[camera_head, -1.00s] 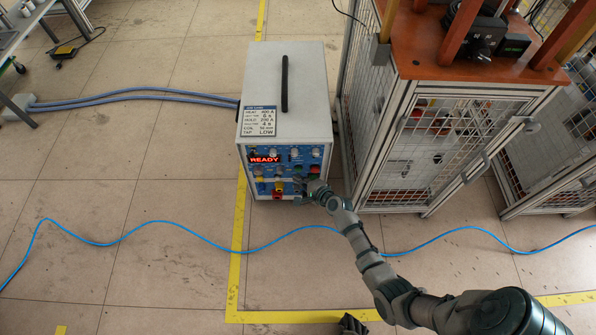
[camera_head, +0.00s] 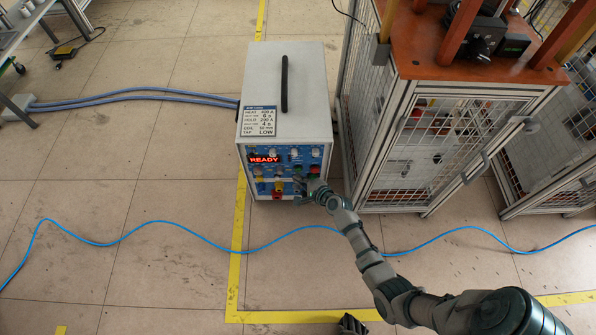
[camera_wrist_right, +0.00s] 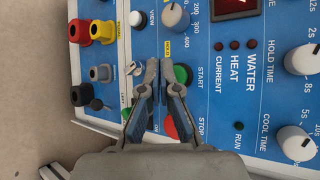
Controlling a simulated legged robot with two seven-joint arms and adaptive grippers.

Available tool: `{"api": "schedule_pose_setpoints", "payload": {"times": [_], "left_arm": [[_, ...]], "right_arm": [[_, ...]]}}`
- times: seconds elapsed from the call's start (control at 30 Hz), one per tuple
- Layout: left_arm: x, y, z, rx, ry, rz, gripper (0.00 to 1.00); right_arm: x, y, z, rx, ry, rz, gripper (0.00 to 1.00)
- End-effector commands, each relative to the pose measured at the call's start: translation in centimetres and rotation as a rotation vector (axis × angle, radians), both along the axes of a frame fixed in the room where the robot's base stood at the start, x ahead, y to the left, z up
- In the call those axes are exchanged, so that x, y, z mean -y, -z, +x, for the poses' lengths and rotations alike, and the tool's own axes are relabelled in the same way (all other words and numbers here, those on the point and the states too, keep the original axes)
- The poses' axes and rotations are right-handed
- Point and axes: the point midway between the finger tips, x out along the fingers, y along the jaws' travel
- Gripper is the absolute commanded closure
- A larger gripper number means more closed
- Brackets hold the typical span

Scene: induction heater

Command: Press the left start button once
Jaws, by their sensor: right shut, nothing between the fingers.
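The induction heater (camera_head: 285,85) is a pale box on the floor with a blue front panel and a lit red READY display (camera_head: 265,158). In the right wrist view the panel is turned sideways. The green START button (camera_wrist_right: 184,75) shows there just right of the fingertips, and the red STOP button (camera_wrist_right: 171,128) is lower, partly hidden by a finger. My right gripper (camera_wrist_right: 159,66) is shut and empty, its tips close beside the green button. I cannot tell whether they touch it. In the head view the right gripper (camera_head: 302,183) is at the panel's lower right. My left gripper is not seen.
Knobs and coloured sockets (camera_wrist_right: 102,32) crowd the panel around the fingers. A metal mesh cage with an orange top (camera_head: 420,55) stands close to the right of the heater. A blue cable (camera_head: 180,228) crosses the floor in front. The floor left of the heater is largely clear.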

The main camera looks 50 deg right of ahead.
Motion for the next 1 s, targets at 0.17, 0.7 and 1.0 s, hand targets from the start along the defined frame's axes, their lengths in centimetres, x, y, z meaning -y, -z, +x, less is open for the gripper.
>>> {"api": "schedule_pose_setpoints", "payload": {"times": [0.17, 0.7, 1.0], "left_arm": [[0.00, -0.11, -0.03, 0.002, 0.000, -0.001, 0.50], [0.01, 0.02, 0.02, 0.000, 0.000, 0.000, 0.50], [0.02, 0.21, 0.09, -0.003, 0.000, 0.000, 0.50]], "right_arm": [[0.42, -0.19, 0.38, 0.000, 0.000, 0.000, 1.00], [0.59, -0.18, 0.51, 0.000, 0.000, 0.000, 1.00], [0.88, -0.22, 0.77, 0.001, 0.000, 0.000, 1.00]]}}
